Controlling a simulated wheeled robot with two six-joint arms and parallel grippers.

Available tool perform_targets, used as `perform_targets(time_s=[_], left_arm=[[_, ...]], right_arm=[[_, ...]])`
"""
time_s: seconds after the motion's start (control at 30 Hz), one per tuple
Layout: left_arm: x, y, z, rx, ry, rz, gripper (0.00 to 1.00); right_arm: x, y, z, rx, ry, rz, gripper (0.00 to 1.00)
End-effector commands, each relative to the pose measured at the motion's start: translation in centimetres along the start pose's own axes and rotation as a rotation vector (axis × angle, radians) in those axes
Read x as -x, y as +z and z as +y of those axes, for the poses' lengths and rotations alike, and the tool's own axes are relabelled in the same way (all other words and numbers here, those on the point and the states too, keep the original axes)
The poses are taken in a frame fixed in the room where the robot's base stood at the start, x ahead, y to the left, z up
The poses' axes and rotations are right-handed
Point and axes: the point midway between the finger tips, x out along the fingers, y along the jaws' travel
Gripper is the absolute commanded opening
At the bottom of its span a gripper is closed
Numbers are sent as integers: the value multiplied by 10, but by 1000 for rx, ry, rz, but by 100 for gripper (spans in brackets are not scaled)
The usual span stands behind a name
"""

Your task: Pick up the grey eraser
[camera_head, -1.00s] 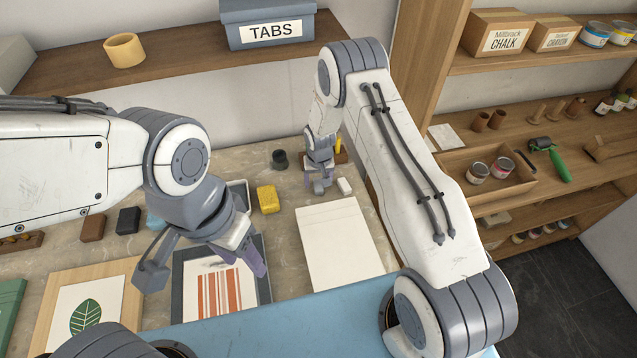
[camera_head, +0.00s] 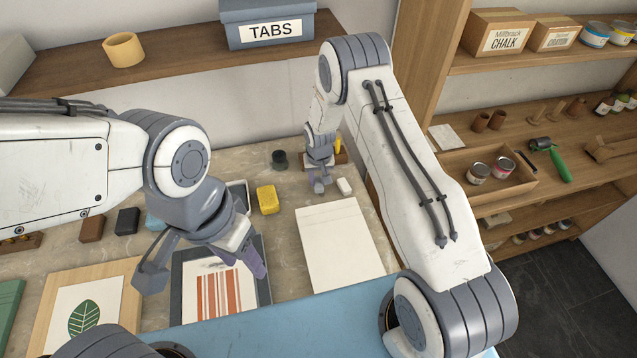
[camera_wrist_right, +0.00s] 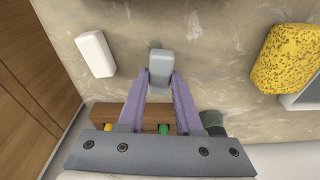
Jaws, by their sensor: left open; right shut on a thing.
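The grey eraser (camera_wrist_right: 160,66) is a small block between the fingertips of my right gripper (camera_wrist_right: 160,78) in the right wrist view. The gripper is shut on it, with the far end of the eraser standing out past the fingers. In the head view my right gripper (camera_head: 319,184) is low over the stone worktop at the back; the eraser is hard to tell from the grey fingers there. My left gripper (camera_head: 205,270) is open and empty above the framed striped print.
A white block (camera_head: 344,186) lies just right of the right gripper. A yellow sponge (camera_head: 267,199) and a dark round pot (camera_head: 279,159) are to its left. A wooden rack (camera_wrist_right: 140,114) is close by. A blank paper stack (camera_head: 340,243) lies in front.

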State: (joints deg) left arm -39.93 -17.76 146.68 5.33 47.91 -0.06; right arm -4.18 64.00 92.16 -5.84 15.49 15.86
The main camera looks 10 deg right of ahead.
Motion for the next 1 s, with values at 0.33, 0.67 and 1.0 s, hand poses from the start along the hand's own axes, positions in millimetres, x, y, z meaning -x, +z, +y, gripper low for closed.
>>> perform_targets(time_s=[0.33, 0.67, 1.0], left_arm=[[-34, 2, -2, 4, 0, 0, 50], [-50, 3, -4, 3, 0, 0, 50], [-53, 3, -4, 2, 0, 0, 50]], right_arm=[[56, 28, 24, -4, 0, 3, 0], [100, 71, 57, -3, 0, 3, 0], [112, 82, 64, -1, 0, 1, 0]])
